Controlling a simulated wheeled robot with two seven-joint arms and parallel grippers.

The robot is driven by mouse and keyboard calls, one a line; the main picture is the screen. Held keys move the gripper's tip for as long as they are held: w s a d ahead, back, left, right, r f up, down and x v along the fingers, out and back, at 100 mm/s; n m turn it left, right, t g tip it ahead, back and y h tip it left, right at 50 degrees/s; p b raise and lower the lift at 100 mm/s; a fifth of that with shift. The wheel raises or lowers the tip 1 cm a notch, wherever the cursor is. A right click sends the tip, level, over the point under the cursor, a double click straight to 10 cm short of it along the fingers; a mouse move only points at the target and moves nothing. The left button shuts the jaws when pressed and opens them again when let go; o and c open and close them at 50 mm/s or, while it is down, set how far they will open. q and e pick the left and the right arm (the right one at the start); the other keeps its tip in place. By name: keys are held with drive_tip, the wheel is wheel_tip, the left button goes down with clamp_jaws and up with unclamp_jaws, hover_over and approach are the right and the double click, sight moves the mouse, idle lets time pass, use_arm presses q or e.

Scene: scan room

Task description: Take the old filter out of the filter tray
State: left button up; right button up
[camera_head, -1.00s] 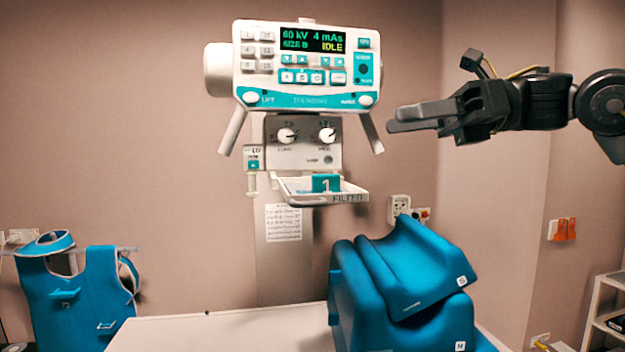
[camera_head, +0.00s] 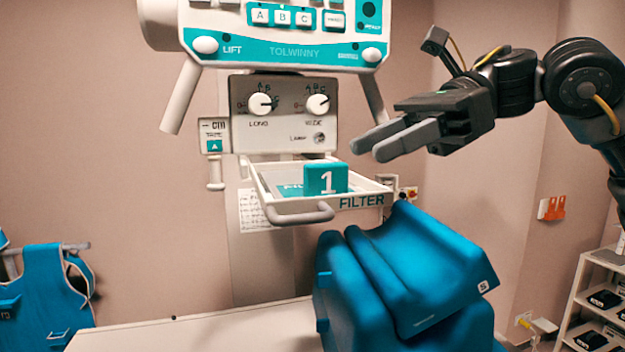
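The filter tray (camera_head: 276,207) is a white open tray labelled FILTER, pulled out below the two-knob panel of the x-ray head. The old filter (camera_head: 326,178) lies in it, with a teal upright tab marked 1 near the tray's right side. My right gripper (camera_head: 368,149) comes in from the right, above and right of the tray. Its two grey fingers point left towards the tab, with a small gap showing between them. It is apart from the tab and holds nothing. My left gripper is not in view.
The x-ray control head (camera_head: 290,45) with its handles hangs above the tray. Blue foam wedges (camera_head: 420,265) stand on the white table (camera_head: 200,335) below. A blue apron (camera_head: 50,300) hangs at the left. A shelf (camera_head: 590,300) stands at the right.

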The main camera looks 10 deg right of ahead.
sight(330, 163)
drive_tip(key=shift+w+a+f, duration=0.4)
drive_tip(key=shift+w+a, duration=0.25)
drive_tip(key=shift+w+a+f, duration=0.15)
drive_tip(key=shift+w+a, duration=0.05)
drive_tip(key=shift+a, duration=0.05)
drive_tip(key=shift+s, duration=0.35)
drive_tip(key=shift+s+a+p, duration=0.2)
drive_tip(key=shift+a+p, duration=0.3)
drive_tip(key=shift+p, duration=0.05)
drive_tip(key=shift+s+a+p, duration=0.2)
drive_tip(key=shift+a+p, duration=0.3)
drive_tip(key=shift+w+a+f+p, duration=0.2)
drive_tip(key=shift+a+f, duration=0.1)
drive_tip(key=shift+a, duration=0.25)
drive_tip(key=shift+w+a+f+p, duration=0.15)
drive_tip(key=shift+a+f, duration=0.1)
drive_tip(key=shift+a, duration=0.3)
drive_tip(key=shift+a+f, duration=0.15)
drive_tip(key=shift+a, duration=0.3)
drive_tip(key=shift+s, duration=0.2)
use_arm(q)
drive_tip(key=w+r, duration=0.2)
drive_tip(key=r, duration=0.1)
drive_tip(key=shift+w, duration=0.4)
use_arm(e)
clamp_jaws()
